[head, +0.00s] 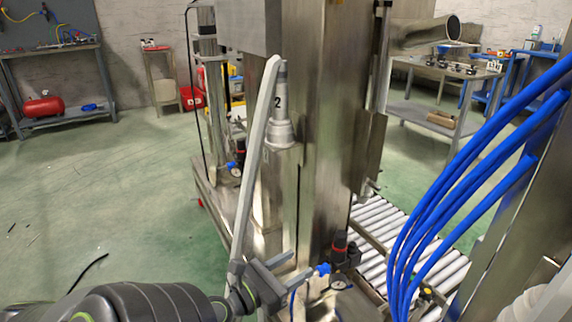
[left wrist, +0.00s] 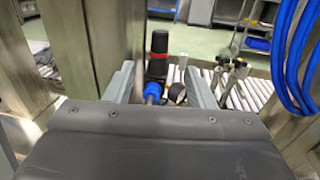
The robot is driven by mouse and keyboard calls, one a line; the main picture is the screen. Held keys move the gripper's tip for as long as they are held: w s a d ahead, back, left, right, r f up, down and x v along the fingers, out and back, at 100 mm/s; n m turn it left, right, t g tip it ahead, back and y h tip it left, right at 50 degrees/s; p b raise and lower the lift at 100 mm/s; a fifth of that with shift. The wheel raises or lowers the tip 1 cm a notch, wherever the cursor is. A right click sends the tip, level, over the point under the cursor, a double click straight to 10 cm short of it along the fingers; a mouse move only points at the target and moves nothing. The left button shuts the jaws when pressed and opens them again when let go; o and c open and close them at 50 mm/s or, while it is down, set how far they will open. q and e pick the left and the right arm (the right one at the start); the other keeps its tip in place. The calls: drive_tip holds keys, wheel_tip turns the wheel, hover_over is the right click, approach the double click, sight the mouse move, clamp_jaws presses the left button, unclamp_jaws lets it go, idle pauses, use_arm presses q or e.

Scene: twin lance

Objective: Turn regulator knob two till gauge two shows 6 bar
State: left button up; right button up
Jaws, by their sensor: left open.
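A regulator with a black body and red-banded knob (head: 340,241) stands low in front of the steel column in the head view; the same knob (left wrist: 159,45) shows in the left wrist view. Its small round gauge (head: 338,283) sits below it and also shows in the left wrist view (left wrist: 177,94); I cannot read its needle. A blue fitting (head: 323,269) joins its left side. My left gripper (head: 303,262) is open, just left of the regulator; in the left wrist view the knob appears between and beyond its fingers. My right gripper is not in view.
A second regulator (head: 239,148) with a gauge (head: 235,171) stands farther back. A roller conveyor (head: 375,220) runs behind right. Blue hoses (head: 440,190) hang at right.

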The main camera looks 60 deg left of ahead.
use_arm(q)
drive_tip(key=shift+s, duration=0.85)
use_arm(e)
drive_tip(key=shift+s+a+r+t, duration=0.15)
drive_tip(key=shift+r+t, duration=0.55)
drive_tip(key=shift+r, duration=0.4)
